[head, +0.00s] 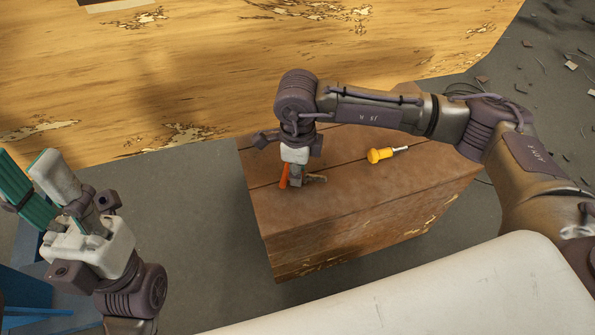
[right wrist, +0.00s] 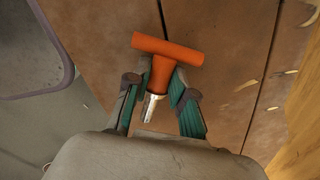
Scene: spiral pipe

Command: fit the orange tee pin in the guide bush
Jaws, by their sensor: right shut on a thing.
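The orange tee pin (right wrist: 166,53) has an orange crossbar and stem and a bright metal shank. In the right wrist view its stem is between the two green-padded fingers of my right gripper (right wrist: 159,98), which is shut on it. In the head view my right gripper (head: 297,178) points down close over the brown wooden box, with the orange pin (head: 284,175) at its left side. Whether the pin touches the box top is unclear. My left gripper (head: 55,190) is at the far left, away from the box; its finger gap is unclear. I cannot make out the guide bush.
The brown box (head: 345,225) has a planked top. A yellow-handled tool (head: 380,155) with a metal shank lies on it, right of my right gripper. A yellowish worn board (head: 190,80) fills the back. A blue stand (head: 25,290) is at lower left.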

